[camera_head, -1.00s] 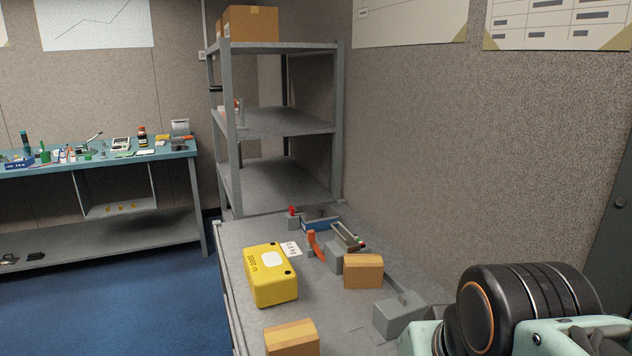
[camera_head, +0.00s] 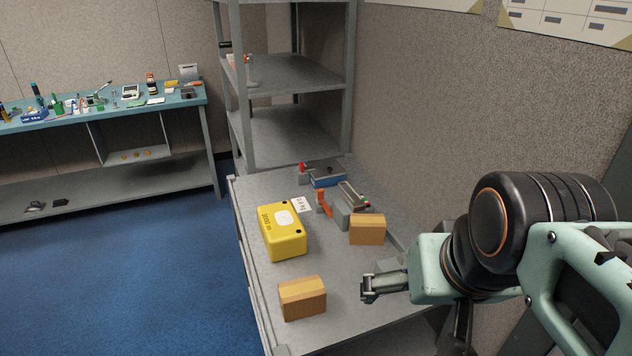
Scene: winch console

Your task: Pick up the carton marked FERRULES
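Two small brown cartons stand on the grey bench. One carton (camera_head: 302,298) is near the front edge, and the other carton (camera_head: 367,229) is farther back on the right. No lettering can be read on either, so I cannot tell which is marked FERRULES. My gripper (camera_head: 369,288) is over the bench at the right, to the right of the front carton and nearer than the back carton. It appears apart from both cartons. It is seen small and side-on, so its opening cannot be made out.
A yellow case (camera_head: 283,232) marked 3000 m stands left of the back carton. Grey fixtures with an orange lever (camera_head: 324,203) and a blue part (camera_head: 328,181) lie behind. A shelf rack (camera_head: 290,135) and wall bound the bench. Bare bench surface lies between the cartons.

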